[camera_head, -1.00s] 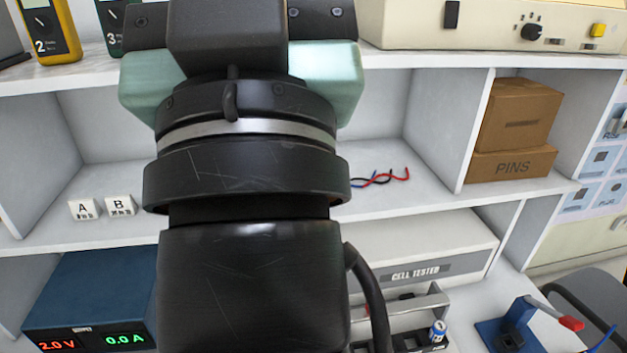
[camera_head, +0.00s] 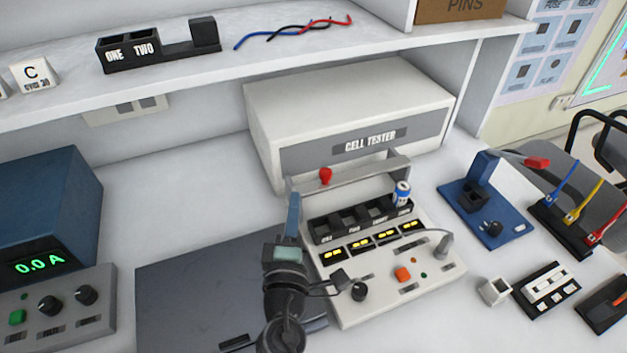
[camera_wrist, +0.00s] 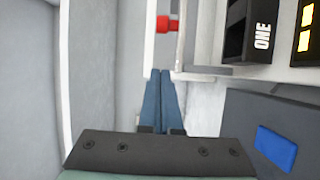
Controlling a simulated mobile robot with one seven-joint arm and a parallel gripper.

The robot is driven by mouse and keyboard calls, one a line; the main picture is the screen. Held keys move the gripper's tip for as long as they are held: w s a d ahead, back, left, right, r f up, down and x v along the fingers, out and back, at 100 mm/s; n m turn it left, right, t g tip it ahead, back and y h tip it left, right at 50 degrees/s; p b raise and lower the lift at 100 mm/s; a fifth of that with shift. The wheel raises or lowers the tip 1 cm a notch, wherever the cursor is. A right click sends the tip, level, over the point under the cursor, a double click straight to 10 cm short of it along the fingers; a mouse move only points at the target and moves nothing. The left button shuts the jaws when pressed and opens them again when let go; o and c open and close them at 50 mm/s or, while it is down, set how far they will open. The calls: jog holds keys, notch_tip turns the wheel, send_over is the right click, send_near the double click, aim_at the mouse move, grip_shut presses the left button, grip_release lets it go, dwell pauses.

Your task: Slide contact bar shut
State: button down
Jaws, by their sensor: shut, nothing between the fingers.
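The contact bar (camera_head: 362,168) is a pale grey rail across the back of the cell tester's front unit (camera_head: 375,280), with a red knob (camera_head: 326,175) near its left end. A row of black slots (camera_head: 350,226) lies in front of it. A blue and white cell (camera_head: 402,193) stands in the rightmost slot. My gripper (camera_head: 294,197) has blue fingers, shut and empty, at the left end of the bar. In the wrist view the fingertips (camera_wrist: 160,73) point toward the bar, with the red knob (camera_wrist: 167,24) just beyond them. I cannot tell if they touch the bar.
The white CELL TESTER box (camera_head: 350,125) stands behind. A blue power supply (camera_head: 50,215) is at the left, a dark mat (camera_head: 190,290) beside my arm. A blue fixture (camera_head: 485,215) and small parts crowd the right. A shelf (camera_head: 200,65) hangs above.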

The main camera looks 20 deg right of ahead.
aim_at(314, 186)
jog(key=x, duration=1)
jog(key=shift+d+r+b, duration=0.1)
jog(key=shift+r+b, duration=0.05)
jog(key=shift+b, duration=0.25)
jog(key=shift+s+d+p, duration=0.3)
jog(key=shift+s+p, duration=0.05)
jog(key=shift+s, duration=0.15)
jog(key=shift+s+d+p, duration=0.25)
jog(key=shift+s+p, duration=0.1)
jog(key=shift+s, duration=0.2)
jog(key=shift+s+d, duration=0.4)
jog(key=shift+s, duration=0.35)
